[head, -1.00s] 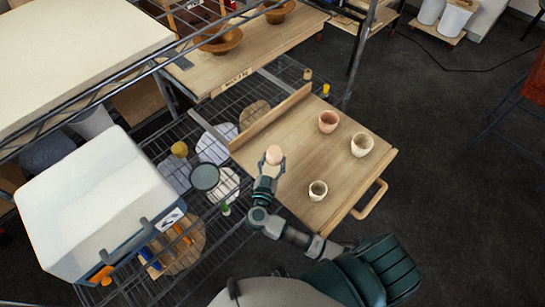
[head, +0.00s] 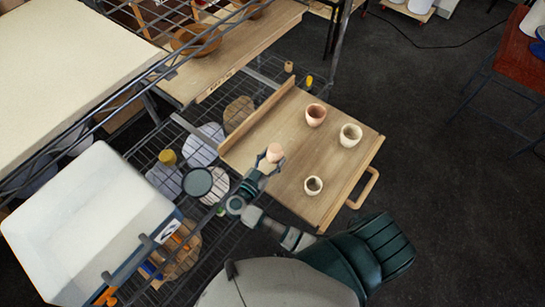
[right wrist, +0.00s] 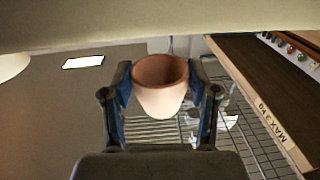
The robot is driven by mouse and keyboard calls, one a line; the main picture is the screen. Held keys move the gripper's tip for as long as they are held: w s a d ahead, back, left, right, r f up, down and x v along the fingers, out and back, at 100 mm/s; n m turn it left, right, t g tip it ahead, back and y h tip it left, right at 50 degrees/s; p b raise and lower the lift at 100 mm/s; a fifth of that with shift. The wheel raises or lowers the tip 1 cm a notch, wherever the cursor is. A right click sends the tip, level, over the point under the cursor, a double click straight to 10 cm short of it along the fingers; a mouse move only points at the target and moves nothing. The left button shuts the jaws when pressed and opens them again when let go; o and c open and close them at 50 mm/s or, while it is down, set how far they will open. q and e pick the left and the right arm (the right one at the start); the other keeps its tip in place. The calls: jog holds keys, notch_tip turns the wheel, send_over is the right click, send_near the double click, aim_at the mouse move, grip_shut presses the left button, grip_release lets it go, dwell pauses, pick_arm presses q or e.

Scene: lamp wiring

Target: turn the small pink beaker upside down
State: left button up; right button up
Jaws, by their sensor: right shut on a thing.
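My right gripper (head: 270,160) is shut on the small pink beaker (head: 275,152) above the left part of the wooden tray (head: 285,185). In the head view the beaker shows a smooth closed end facing up, with no opening visible. In the right wrist view the beaker (right wrist: 160,92) sits between the two fingers (right wrist: 160,85), its open mouth towards the top of the picture and its narrower base towards the palm. Whether it touches the tray is hidden. My left gripper is not in view.
A wire shelf (head: 215,165) lies left.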

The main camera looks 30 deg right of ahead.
aim_at(273, 166)
jog(key=shift+p, duration=0.45)
jog(key=f, duration=0.1)
jog(key=f+b, duration=0.1)
jog(key=f, duration=0.1)
jog(key=shift+d+f, duration=0.15)
jog(key=shift+d, duration=0.15)
jog(key=shift+f+b, duration=0.4)
jog(key=shift+f, duration=0.1)
jog(key=shift+a+f, duration=0.15)
jog(key=shift+a, duration=0.15)
jog(key=shift+d, duration=0.15)
jog(key=shift+f, duration=0.3)
jog(key=shift+s+f, duration=0.1)
jog(key=shift+f, duration=0.1)
